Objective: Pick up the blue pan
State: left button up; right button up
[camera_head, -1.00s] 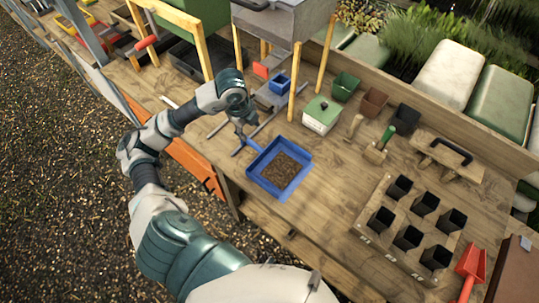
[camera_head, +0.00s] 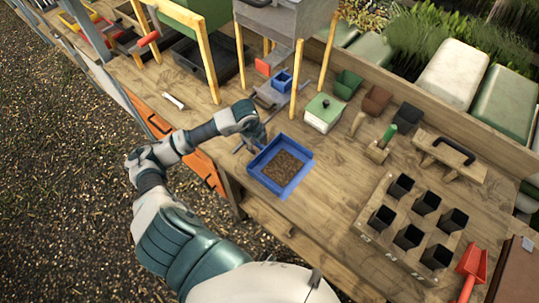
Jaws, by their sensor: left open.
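The blue pan (camera_head: 285,192) is a square tray with brown soil (camera_head: 283,167) in it. It lies flat on the wooden bench, near the bench's front edge. My left gripper (camera_head: 258,139) is open at the pan's upper-left side, close to its rim. The gripper partly hides that edge, and I cannot tell whether the fingers touch the pan or straddle its wall. My right gripper is not in view.
A small blue box (camera_head: 283,80) sits on the scale behind the pan. A green-lidded box (camera_head: 323,113) stands behind right. A black-celled seedling block (camera_head: 393,237) and red scoop (camera_head: 470,270) are at right. Bench (camera_head: 335,190) right of the pan is clear.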

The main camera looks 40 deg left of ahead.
pick_arm(q)
grip_shut()
jog(key=shift+a, duration=0.1)
jog(key=shift+r, duration=0.15)
